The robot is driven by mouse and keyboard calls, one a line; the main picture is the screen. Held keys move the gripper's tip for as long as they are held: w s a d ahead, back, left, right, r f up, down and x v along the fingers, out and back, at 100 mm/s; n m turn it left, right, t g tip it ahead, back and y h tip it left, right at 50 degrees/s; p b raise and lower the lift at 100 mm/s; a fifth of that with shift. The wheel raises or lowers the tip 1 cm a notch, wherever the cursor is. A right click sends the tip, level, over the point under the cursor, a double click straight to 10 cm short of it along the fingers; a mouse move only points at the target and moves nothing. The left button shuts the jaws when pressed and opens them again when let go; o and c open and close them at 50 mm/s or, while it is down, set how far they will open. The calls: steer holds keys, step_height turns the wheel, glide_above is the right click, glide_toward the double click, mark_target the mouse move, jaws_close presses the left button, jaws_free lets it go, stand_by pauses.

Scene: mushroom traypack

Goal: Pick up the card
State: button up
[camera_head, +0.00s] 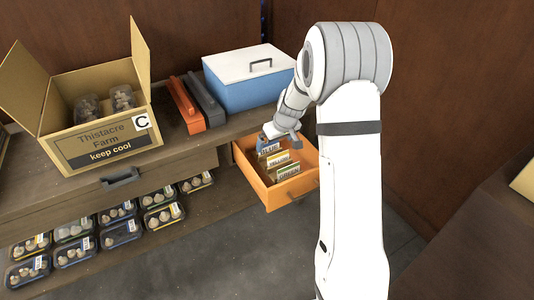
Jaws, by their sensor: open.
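Several upright cards or dividers stand in an open orange drawer (247,176). The front one (288,172) seems to read GREEN, the one behind it (279,159) seems to read YELLOW, and the rearmost (268,147) has a blue area. Which of them is the card is not clear. My gripper (267,134) is at the back left of the drawer, above the rearmost piece. It looks small and partly hidden by its own wrist, but it is open. Nothing shows between its fingers.
An open carton (110,145) marked "Thistacre Farm keep cool" holds mushroom packs at left. Orange (184,107) and grey (206,98) cases and a blue cooler (245,92) stand on the counter (185,148). Several mushroom trays (121,232) lie on the lower shelf.

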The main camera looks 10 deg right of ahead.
mark_target(269, 148)
steer(key=w+f, duration=0.1)
steer(key=w+a+f+b, duration=0.1)
steer(key=f, duration=0.2)
steer(key=shift+w+a+f, duration=0.1)
steer(key=shift+w+a, duration=0.15)
steer(key=shift+w, duration=0.15)
steer(key=shift+c, duration=0.3)
steer(key=c, duration=0.9)
